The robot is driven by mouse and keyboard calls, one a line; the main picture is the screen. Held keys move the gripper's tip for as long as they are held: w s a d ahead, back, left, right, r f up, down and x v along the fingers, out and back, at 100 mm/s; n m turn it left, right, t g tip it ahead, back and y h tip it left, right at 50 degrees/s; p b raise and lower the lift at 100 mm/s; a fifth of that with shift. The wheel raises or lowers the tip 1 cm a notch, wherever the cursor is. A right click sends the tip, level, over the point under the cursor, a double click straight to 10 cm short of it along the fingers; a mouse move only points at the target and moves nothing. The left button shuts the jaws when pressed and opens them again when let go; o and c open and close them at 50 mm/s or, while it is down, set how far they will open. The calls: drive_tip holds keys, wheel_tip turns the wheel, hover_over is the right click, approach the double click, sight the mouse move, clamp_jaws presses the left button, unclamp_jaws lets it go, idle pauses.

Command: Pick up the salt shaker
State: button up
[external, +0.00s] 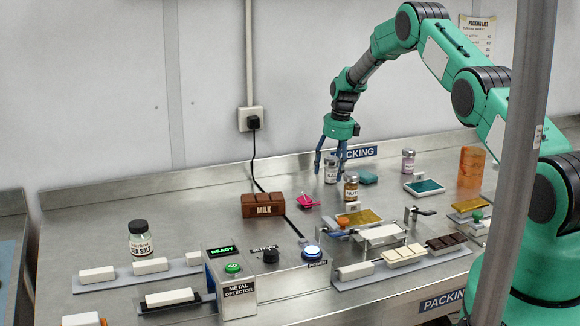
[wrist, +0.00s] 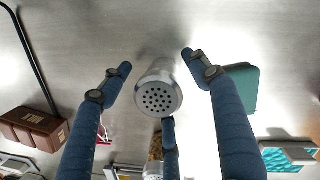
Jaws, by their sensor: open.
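A small jar with a silver lid (external: 331,170) stands upright on the steel table; its label is too small to read. In the wrist view it shows as a shaker with a perforated metal lid (wrist: 158,95). My three-fingered gripper (external: 330,163) is above and around it, pointing down, fingers spread. In the wrist view the blue fingers of my gripper (wrist: 157,75) surround the shaker with gaps visible at left and right. The rear contact is unclear. A larger jar labelled sea salt (external: 142,243), with a dark lid, stands at the left.
A brown-filled jar (external: 351,188) stands close in front of the shaker, and another silver-lidded jar (external: 408,161) stands to the right. A teal block (external: 368,178) lies beside it. A pink item (external: 307,202) and a brown milk block (external: 262,206) are at left.

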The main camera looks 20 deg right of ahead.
drive_tip(key=shift+c, duration=0.5)
drive_tip(key=c, duration=1.2)
drive_tip(key=shift+r, duration=0.15)
drive_tip(key=shift+r, duration=4.85)
